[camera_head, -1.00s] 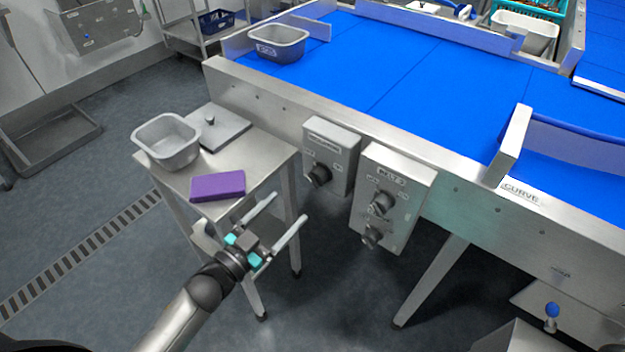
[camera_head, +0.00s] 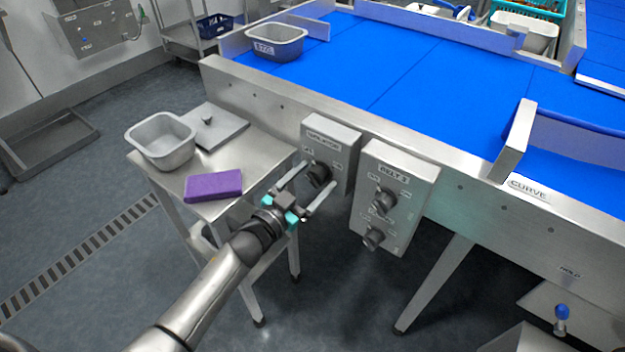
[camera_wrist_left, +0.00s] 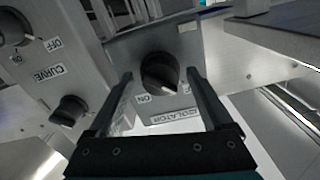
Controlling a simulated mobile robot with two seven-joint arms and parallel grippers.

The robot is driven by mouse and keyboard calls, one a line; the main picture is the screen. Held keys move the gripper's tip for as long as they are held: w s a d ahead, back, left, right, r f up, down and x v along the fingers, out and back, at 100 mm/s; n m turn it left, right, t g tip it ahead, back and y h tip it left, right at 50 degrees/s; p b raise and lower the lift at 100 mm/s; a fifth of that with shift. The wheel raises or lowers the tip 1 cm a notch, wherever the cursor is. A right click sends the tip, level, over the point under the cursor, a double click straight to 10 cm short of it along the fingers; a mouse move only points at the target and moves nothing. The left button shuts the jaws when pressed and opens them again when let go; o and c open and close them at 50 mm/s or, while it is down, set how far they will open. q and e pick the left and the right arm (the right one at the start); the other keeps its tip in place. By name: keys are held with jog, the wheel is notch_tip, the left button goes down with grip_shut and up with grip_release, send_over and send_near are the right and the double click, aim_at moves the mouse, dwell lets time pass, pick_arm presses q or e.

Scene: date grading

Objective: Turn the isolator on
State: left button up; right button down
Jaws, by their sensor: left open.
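The isolator is a grey box (camera_head: 342,143) on the side of the conveyor, with a black rotary knob (camera_head: 318,174) and a label above. In the left wrist view the knob (camera_wrist_left: 160,73) shows large and upside down, with the ISOLATOR label (camera_wrist_left: 178,117) and an ON mark (camera_wrist_left: 144,98) near it. My left gripper (camera_head: 318,175) is open in front of the box. In the wrist view its fingers (camera_wrist_left: 160,78) lie either side of the knob, with gaps; contact is not visible. My right gripper is out of view.
A second control box (camera_head: 405,175) with two knobs hangs just right of the isolator. A steel side table (camera_head: 255,158) with a grey tub (camera_head: 160,140), a flat lid (camera_head: 222,128) and a purple sponge (camera_head: 213,186) stands left. The blue belt (camera_head: 400,65) is above.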

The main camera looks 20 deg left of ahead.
pick_arm(q)
grip_shut()
dwell(0.6)
